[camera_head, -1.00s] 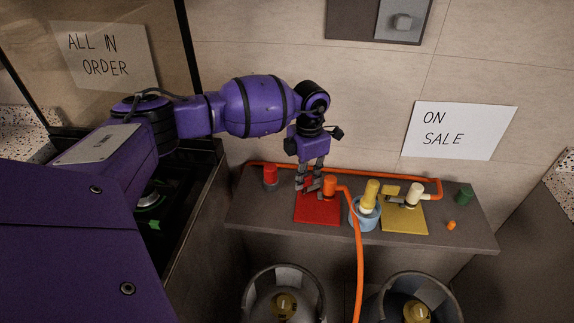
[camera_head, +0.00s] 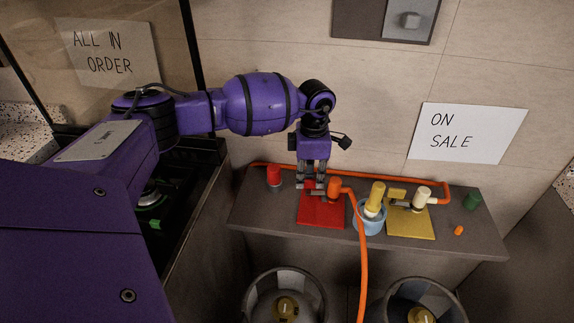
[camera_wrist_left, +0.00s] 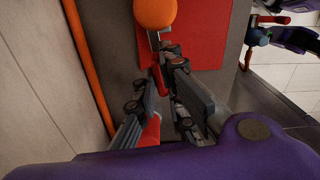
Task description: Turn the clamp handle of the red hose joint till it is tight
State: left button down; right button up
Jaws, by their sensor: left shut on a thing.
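The red hose joint stands on a red plate (camera_head: 322,215) on the grey shelf. An orange hose end (camera_head: 334,187) sits on it and also shows at the top of the left wrist view (camera_wrist_left: 155,13). My left gripper (camera_head: 312,181) points down at the back left of this joint.
A yellow plate (camera_head: 412,226) with a pale joint (camera_head: 423,194) lies to the right. A blue cup (camera_head: 368,222) holding a yellow-topped thing stands between the plates. A red cylinder (camera_head: 274,175) stands left. The orange hose (camera_head: 362,260) hangs over the front edge.

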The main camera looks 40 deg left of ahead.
aim_at(310, 179)
pick_arm(q)
jog(key=shift+r, duration=0.1)
jog(key=c, duration=1.8)
grip_release()
jog(key=shift+c, duration=0.2)
notch_tip(310, 179, up, 12)
